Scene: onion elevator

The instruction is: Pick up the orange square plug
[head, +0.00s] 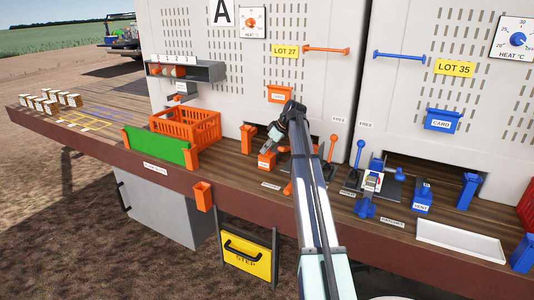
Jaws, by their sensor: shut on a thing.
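The orange square plug (267,158) is a small orange block with a white label on its front. It is on or just above the wooden deck, in front of the left grey cabinet; I cannot tell whether it touches the deck. My gripper (272,145) comes down on it from the upper right and is shut on its top. The fingertips and the plug's top are small and partly hidden by the gripper.
An orange crate (186,128) and a green panel (158,146) stand left. An orange post (248,138) is close left of the plug. Orange (331,150) and blue (357,155) levers stand right of my arm. A white tray (458,244) lies far right.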

